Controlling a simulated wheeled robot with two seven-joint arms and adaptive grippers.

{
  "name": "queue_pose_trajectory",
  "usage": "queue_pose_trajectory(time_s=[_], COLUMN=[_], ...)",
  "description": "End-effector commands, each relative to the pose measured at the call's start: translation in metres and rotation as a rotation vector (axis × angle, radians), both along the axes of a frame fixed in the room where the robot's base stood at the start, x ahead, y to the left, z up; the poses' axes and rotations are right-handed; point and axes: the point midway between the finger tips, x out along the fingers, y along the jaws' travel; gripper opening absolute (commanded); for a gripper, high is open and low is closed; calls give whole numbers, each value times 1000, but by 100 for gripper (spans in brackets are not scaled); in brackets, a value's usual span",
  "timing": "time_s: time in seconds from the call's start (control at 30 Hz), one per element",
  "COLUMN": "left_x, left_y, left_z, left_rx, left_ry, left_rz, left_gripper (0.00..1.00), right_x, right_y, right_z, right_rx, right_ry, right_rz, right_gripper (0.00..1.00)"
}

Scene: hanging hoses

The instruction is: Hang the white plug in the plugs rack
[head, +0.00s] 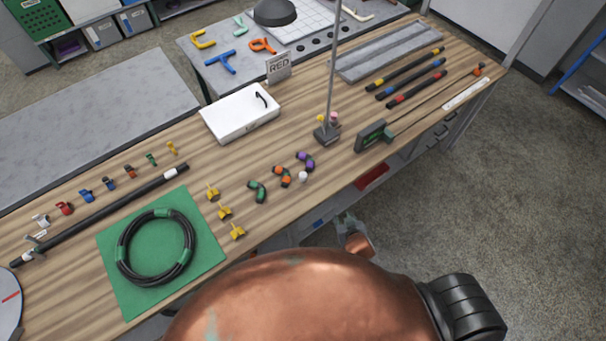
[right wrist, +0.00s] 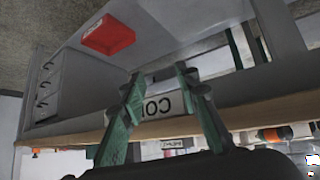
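A small white piece (head: 303,177), which looks like the white plug, lies on the wooden bench by the purple-and-black fitting. Another white piece (head: 40,221) stands at the left end of a row of coloured fittings. I cannot tell for sure which part is the plugs rack; a stand with a pole (head: 327,134) has small yellow and pink pieces by its base. My right gripper (head: 352,228) is low beside the bench's front edge, apart from the white piece. In the right wrist view its fingers (right wrist: 160,76) are open, with a lettered white label behind them. My left gripper is out of view.
A green mat (head: 110,250) with a coiled black hose lies at the left. Yellow fittings (head: 224,212) and curved black fittings (head: 258,190) lie near the front edge. A white box (head: 240,113) stands behind. A red tray (right wrist: 108,36) sits under the bench.

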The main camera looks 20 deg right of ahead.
Motion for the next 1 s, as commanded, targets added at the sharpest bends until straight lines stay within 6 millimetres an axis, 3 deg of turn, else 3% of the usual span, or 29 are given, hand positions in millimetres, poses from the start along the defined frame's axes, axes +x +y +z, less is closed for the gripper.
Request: queue_pose_trajectory(time_s=[0.03,0.1,0.2,0.3,0.67,1.0], left_x=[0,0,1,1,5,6], left_y=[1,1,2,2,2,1], left_z=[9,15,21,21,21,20], left_rx=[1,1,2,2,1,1], left_ry=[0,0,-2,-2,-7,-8], left_rz=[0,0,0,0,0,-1], left_gripper=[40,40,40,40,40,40], right_x=[6,15,34,54,95,128], right_y=[0,1,14,36,110,115], right_z=[29,59,93,106,123,113], right_rx=[1,5,13,26,81,86], right_ry=[-32,-78,-162,-241,-410,-421], right_rz=[-13,-27,-29,-4,118,128], right_gripper=[29,29,29,29,29,29])
